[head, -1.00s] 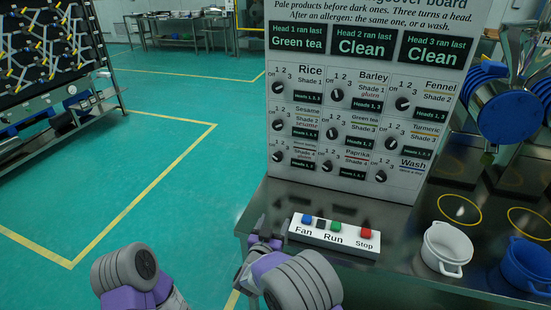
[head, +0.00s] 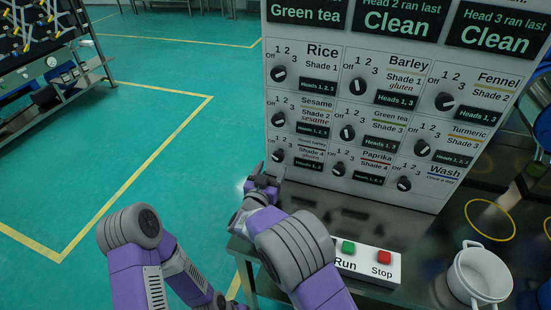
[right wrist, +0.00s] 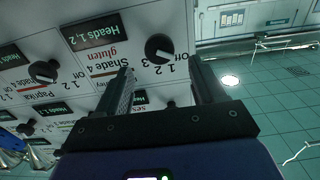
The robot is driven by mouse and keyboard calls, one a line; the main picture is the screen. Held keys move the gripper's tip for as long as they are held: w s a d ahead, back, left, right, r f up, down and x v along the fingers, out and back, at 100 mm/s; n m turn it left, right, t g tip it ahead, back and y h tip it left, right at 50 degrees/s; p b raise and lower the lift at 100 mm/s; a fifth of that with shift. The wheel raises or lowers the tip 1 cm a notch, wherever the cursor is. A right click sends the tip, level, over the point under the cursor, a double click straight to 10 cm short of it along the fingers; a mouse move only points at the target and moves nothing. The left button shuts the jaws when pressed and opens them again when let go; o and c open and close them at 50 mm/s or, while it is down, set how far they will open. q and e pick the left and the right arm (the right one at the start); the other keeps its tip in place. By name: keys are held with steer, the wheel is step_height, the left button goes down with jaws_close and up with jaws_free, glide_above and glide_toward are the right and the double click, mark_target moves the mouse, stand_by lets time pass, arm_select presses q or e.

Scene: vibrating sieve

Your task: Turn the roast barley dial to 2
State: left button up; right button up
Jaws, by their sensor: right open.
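The roast barley dial (head: 277,155) is a black knob at the lower left of the pale panel (head: 385,205), with its small label marked Shade 4, gluten. In the right wrist view the same dial (right wrist: 158,47) appears upside down, with Off, 1, 2 and 3 around it; its exact setting is hard to read. My right gripper (head: 270,172) is open, just below and in front of this dial. In the right wrist view its fingers (right wrist: 160,66) stand apart on either side of the dial's line, not closed on it. My left arm shows at lower left; its gripper is out of view.
The paprika dial (head: 339,169) is to the right and the sesame dial (head: 278,119) above. The control box (head: 365,266) with green and red buttons sits on the metal bench below. A white pot (head: 480,276) stands at right. Open floor lies to the left.

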mark_target(277, 158)
steer(key=shift+b+x, duration=0.4)
steer(key=shift+x, duration=1.95)
steer(key=shift+c, duration=0.4)
steer(key=c, duration=1)
